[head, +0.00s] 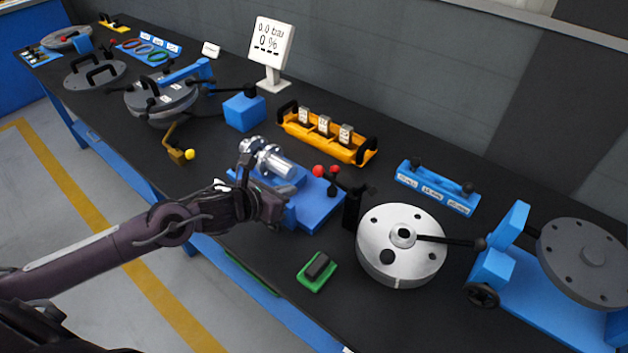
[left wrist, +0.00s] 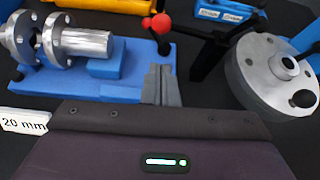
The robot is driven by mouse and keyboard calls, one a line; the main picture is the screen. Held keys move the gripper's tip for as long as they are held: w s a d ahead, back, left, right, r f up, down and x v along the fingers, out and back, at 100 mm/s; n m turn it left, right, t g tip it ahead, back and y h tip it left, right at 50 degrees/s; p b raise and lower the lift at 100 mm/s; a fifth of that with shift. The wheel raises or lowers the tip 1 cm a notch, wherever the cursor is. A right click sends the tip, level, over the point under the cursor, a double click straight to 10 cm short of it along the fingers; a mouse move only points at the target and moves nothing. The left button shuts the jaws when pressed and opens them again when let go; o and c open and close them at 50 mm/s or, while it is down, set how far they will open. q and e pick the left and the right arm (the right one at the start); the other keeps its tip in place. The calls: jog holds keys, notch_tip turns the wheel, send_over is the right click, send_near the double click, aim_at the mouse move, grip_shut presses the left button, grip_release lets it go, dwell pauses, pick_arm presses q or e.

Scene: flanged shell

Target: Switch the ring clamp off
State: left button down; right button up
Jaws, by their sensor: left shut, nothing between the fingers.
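No part is labelled as the ring clamp, so I cannot tell for certain which it is. A silver round drum (head: 402,252) with a bolted lid and a black handle stands right of centre; it is at the right in the left wrist view (left wrist: 270,75). A green base with a black block (head: 317,270), perhaps a rocker switch, lies in front of it. A blue fixture (head: 318,204) carries a silver flanged cylinder (head: 275,163). My left gripper (head: 272,207) is shut and empty at the fixture's near edge; its fingertips (left wrist: 160,85) show in the left wrist view. My right gripper is out of view.
A black post (head: 352,207) stands between fixture and drum, close to red-knobbed levers (head: 320,172). An orange tray (head: 325,138) and display (head: 270,45) are behind. A blue stand with a grey disc (head: 590,262) is right. Bare table surrounds the green base.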

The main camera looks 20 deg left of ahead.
pick_arm(q)
jog(key=p+x, duration=0.2)
jog(key=x, duration=0.7)
jog(key=shift+w, duration=0.2)
jog(key=shift+w+d+f, duration=0.25)
jog(key=shift+w+f, duration=0.05)
jog(key=shift+w, duration=0.1)
